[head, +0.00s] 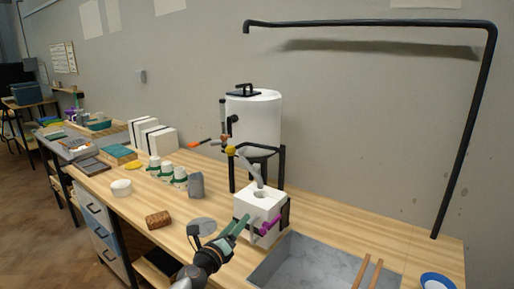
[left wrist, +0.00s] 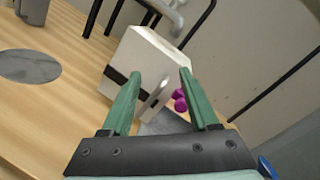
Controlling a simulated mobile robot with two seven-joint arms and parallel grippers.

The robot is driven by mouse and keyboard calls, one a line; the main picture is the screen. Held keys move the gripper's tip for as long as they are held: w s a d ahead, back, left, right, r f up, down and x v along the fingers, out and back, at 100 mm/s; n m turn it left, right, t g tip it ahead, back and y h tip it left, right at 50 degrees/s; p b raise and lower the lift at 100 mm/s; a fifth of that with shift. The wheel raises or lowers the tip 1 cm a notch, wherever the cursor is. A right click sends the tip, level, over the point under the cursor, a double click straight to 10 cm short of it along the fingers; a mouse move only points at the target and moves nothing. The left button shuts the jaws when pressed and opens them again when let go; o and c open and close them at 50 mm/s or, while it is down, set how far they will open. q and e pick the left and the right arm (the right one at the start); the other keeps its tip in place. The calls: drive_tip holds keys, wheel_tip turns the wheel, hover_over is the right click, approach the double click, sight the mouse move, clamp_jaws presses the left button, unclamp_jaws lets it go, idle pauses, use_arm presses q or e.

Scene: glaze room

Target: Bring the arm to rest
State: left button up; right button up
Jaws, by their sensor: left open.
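My left gripper (head: 239,222) comes in from the bottom of the head view. In the left wrist view its two green fingers (left wrist: 161,74) stand apart with nothing gripped between them. A white box (head: 256,207) with a round hole in its top and a purple knob (head: 269,226) is just beyond the fingertips. The box (left wrist: 142,62) also fills the space ahead of the fingers in the left wrist view, with a grey handle on its face. I cannot tell whether a finger touches it. My right gripper is not in view.
A white tank (head: 254,118) on a black stand is behind the box, with a tap above it. A sink (head: 312,264) lies to the right, with wooden sticks across it.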

use_arm(q)
drive_tip(key=s+a+f+n+g+y, duration=0.1)
drive_tip(key=s+a+f+n+y, duration=0.15)
drive_tip(key=s+f+n, duration=0.8)
drive_tip(key=s+a+f+n+g+y, duration=0.2)
drive_tip(key=s+a+f+n, duration=0.2)
drive_tip(key=s+f+n, duration=0.6)
drive_tip(key=s+a+f+n+g, duration=0.1)
drive_tip(key=s+n, duration=0.4)
drive_tip(key=s, duration=0.6)
drive_tip(key=s+a+f+n+g, duration=0.2)
drive_tip(key=s+n, duration=0.3)
drive_tip(key=s, duration=0.6)
drive_tip(key=shift+a+f+g+p, duration=0.3)
drive_tip(key=shift+f+g+p, duration=0.05)
drive_tip(key=shift+f+g, duration=0.4)
